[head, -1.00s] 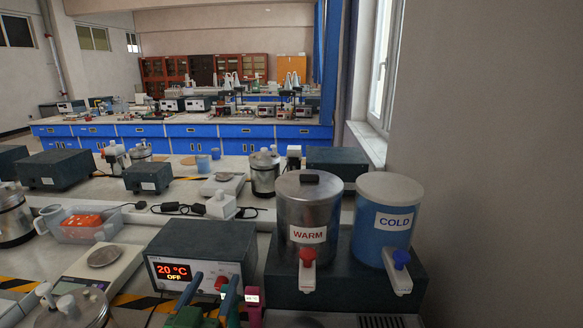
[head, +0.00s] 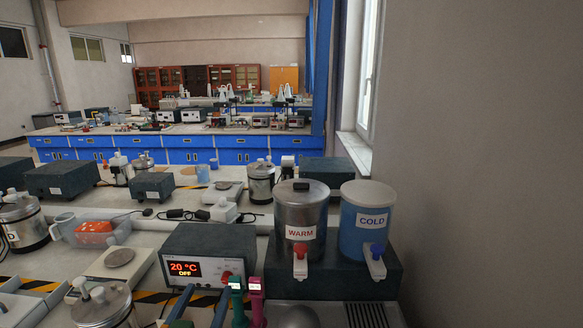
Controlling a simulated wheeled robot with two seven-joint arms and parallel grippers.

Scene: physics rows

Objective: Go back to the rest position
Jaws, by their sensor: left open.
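My left gripper (head: 203,298) shows at the bottom edge, its two blue fingers apart with nothing visible between them. Only the finger ends show; the rest is cut off. It is in front of the control box (head: 208,258), whose red display reads 20 °C and OFF. A green upright device (head: 238,304) and a pink one (head: 257,304) stand just right of the fingers. I cannot tell whether the gripper touches anything. My right gripper is not in view.
A steel WARM tank (head: 302,208) and a blue COLD tank (head: 366,212) with taps stand on a dark base at right, near the wall. A balance (head: 116,264), a lidded steel pot (head: 102,306) and a clear tub (head: 95,241) with something orange stand at left.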

